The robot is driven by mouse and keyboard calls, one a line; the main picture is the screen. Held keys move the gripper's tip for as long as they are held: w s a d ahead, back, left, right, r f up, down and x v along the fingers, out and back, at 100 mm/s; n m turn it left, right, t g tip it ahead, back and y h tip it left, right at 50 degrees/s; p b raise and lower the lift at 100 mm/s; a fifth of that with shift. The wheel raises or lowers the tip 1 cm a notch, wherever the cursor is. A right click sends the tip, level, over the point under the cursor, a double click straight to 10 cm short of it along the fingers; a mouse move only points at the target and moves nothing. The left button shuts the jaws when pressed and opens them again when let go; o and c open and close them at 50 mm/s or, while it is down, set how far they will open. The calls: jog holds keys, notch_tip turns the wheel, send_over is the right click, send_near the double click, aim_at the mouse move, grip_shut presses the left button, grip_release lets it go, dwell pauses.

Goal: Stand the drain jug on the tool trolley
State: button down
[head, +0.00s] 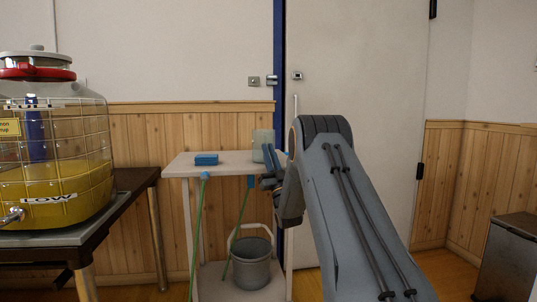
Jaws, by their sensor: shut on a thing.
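The pale grey-green drain jug (263,141) shows upright at the right end of the tool trolley's white top (232,165). My gripper (269,164) is at the jug's near side, shut on it, with its dark blue fingers partly in front of the jug's lower part. My arm and wrist hide the trolley's right edge. I cannot tell whether the jug's base touches the top or is held just above it.
A blue block (206,160) lies on the trolley top, left of the jug. A grey bucket (251,263) stands on the lower shelf beside green poles (197,235). A large tapped jar (55,150) of yellow liquid stands on a dark table (137,190) at left. A dark bin (508,262) is at right.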

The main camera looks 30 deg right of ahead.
jog(key=shift+f, duration=0.2)
jog(key=c, duration=1.8)
grip_release()
jog(key=shift+r, duration=0.1)
jog(key=p+v, duration=0.1)
jog(key=v, duration=1.1)
jog(key=shift+p, duration=0.4)
jog(key=shift+r, duration=0.1)
